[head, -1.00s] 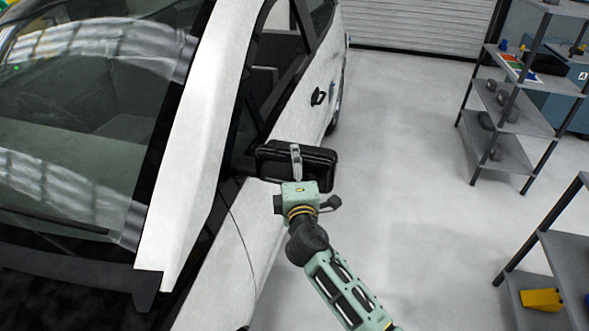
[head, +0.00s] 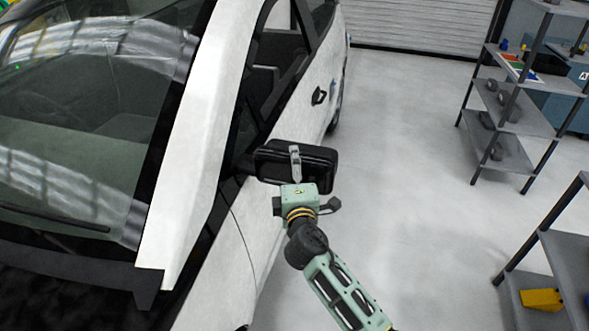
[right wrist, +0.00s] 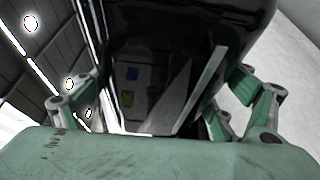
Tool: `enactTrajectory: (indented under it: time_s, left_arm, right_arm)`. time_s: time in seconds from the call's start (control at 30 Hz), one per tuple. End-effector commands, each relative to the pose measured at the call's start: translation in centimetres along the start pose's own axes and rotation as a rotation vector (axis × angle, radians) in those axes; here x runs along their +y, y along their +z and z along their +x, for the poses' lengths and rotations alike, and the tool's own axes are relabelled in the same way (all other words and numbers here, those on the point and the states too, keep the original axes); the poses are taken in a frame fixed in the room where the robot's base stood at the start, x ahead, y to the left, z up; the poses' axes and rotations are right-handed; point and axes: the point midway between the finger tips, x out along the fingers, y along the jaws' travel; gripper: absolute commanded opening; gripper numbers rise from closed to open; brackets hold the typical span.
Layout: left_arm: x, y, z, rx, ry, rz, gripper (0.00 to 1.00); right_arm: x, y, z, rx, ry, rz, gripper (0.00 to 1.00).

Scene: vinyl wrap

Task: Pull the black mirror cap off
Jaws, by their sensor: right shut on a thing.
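The black mirror cap (head: 318,160) sits on the side mirror of the white car, in the middle of the head view. My right gripper (head: 295,158) reaches it from below, with a finger lying over the near face of the cap. In the right wrist view the glossy black cap (right wrist: 215,28) fills the upper middle, between the two green fingers of the gripper (right wrist: 165,95). The gripper is shut on the cap. The fingertips are partly hidden behind the cap there. I cannot see a gap between cap and mirror. My left gripper is not in view.
The white car's body (head: 240,245) and windshield (head: 80,120) take up the left side. A grey shelf rack (head: 505,150) stands at the right, and another shelf (head: 560,260) with a yellow bin (head: 541,299) is at lower right. The floor between is clear.

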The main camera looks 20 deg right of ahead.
Motion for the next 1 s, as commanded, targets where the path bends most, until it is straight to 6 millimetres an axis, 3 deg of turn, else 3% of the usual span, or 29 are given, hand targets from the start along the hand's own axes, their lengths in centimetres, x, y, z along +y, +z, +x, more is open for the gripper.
enactTrajectory:
  time_s: [0.37, 1.0]
  left_arm:
    - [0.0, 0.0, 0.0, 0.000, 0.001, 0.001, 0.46]
    - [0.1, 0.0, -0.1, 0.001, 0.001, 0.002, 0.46]
  right_arm:
    - [0.1, -0.3, -0.6, 0.000, 0.001, 0.001, 0.58]
    - [0.0, -1.5, -3.5, 0.000, 0.001, 0.001, 0.58]
